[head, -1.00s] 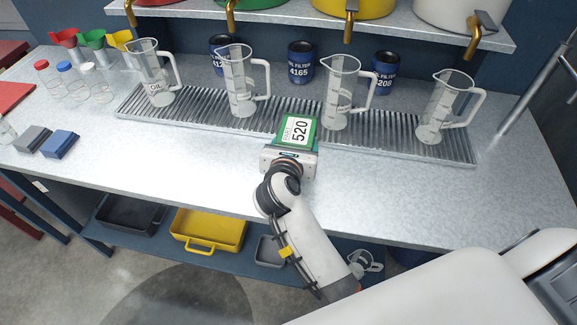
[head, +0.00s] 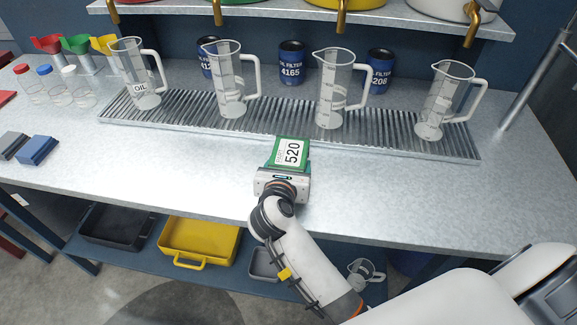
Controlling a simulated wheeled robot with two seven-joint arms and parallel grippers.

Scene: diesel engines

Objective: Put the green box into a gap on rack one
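I cannot tell whether the box touches the bench. My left gripper is not in view. No rack with gaps can be made out in the head view.
A ribbed drain tray (head: 380,137) with clear measuring jugs (head: 231,85) stands behind the box. Blue oil filters (head: 291,63) stand farther back. Blue and grey blocks (head: 37,150) lie at left. A yellow bin (head: 198,240) sits on the lower shelf. The bench's right front is clear.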

